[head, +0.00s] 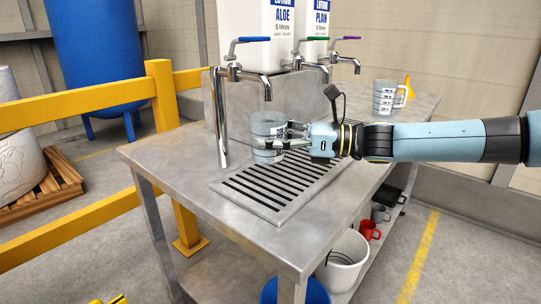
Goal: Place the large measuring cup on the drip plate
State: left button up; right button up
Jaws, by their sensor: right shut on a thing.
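A clear grey measuring cup (267,123) with printed marks stands upright in the fingers of my right gripper (290,137), which is shut on it. The cup is over the back left end of the slotted drip plate (229,186), close to the nearest tap. I cannot tell whether its base touches the plate. The fingers hide part of its side. A second measuring cup (383,98) with a handle stands at the back right of the metal table. I cannot tell from this view which cup is larger. My left gripper is not in view.
White lotion containers (262,45) stand above. An orange funnel (407,88) is near the second cup. The metal table's front left (185,155) is clear. A yellow rail (85,100) runs at left.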

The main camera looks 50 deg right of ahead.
aim_at(269, 160)
jog(key=shift+s+a+f, duration=0.3)
jog(key=shift+a+f, duration=0.1)
jog(key=shift+f, duration=0.1)
notch_tip(269, 160, down, 4)
jog(key=b, duration=0.3)
jog(key=shift+r, duration=0.2)
jog(key=shift+f, duration=0.1)
jog(key=o, duration=1.3)
